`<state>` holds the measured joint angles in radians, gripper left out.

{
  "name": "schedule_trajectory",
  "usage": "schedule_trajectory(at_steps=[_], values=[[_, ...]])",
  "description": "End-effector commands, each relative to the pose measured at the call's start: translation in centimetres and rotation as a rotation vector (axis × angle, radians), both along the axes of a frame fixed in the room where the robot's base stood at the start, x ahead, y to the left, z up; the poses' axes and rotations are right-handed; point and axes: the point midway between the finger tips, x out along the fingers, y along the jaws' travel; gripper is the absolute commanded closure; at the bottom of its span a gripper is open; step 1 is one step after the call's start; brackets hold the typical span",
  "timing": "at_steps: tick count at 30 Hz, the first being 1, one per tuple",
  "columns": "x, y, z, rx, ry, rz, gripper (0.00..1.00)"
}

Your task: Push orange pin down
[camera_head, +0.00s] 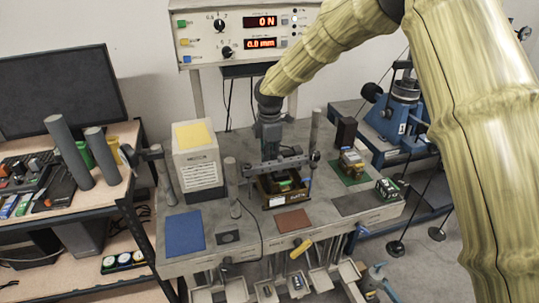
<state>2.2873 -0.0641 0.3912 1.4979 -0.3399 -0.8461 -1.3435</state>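A yellow-orange pin-like handle (301,248) sticks out at the front edge of the grey bench (262,226), tilted in the picture. It is the only clearly orange-toned pin I can make out. My gripper (270,155) points down over the middle of the bench, behind a dark horizontal bar of the fixture (283,188). It is well above and behind the handle in the picture, apart from it. The fingertips are small and dark, so I cannot tell whether they are open or shut, or whether they touch the fixture.
Grey posts (233,182) and a white box with a yellow top (197,160) stand left of the fixture. A small device on a green board (352,165) is at right. A control panel (247,32) reads ON. Small bins (235,289) hang below the front edge.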

Motion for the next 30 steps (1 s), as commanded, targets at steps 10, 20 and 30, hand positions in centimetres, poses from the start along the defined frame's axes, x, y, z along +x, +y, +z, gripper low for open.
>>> schedule_trajectory(at_steps=[10, 20, 30], values=[[0.0, -0.2, 4.1, 0.003, -0.012, -0.004, 1.0], [0.2, -0.2, 8.7, 0.005, -0.016, -0.006, 1.0], [0.2, -0.2, 13.2, 0.004, -0.016, -0.006, 1.0]])
